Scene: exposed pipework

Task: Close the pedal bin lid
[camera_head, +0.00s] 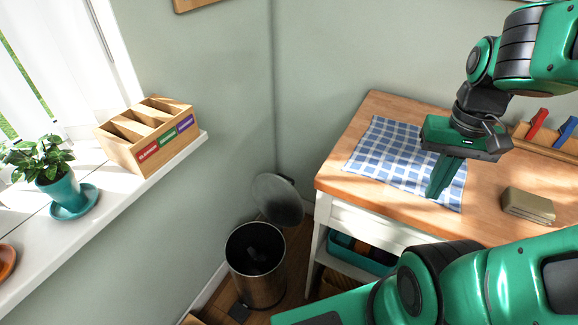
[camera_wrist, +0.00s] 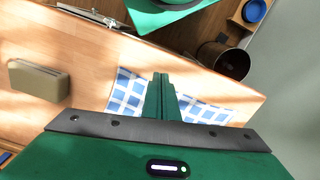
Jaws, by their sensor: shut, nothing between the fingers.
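The pedal bin (camera_head: 257,272) is a metal cylinder on the floor in the corner, left of the wooden-topped counter. Its round grey lid (camera_head: 279,199) stands open, tilted up at the back against the wall side, and the dark inside shows. A dark pedal (camera_head: 239,312) sticks out at the bin's foot. In the wrist view the bin (camera_wrist: 228,62) shows small at the upper right, past the counter edge. My gripper (camera_head: 436,192) is shut and empty, pointing down over the checked cloth on the counter, well right of and above the bin. It also shows in the wrist view (camera_wrist: 161,80).
The counter (camera_head: 345,183) bears a blue checked cloth (camera_head: 386,155) and an olive box (camera_head: 528,205). A teal bin (camera_head: 352,254) sits on its lower shelf. The window sill (camera_head: 110,213) at left holds a wooden organiser (camera_head: 148,136) and a potted plant (camera_head: 58,180).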

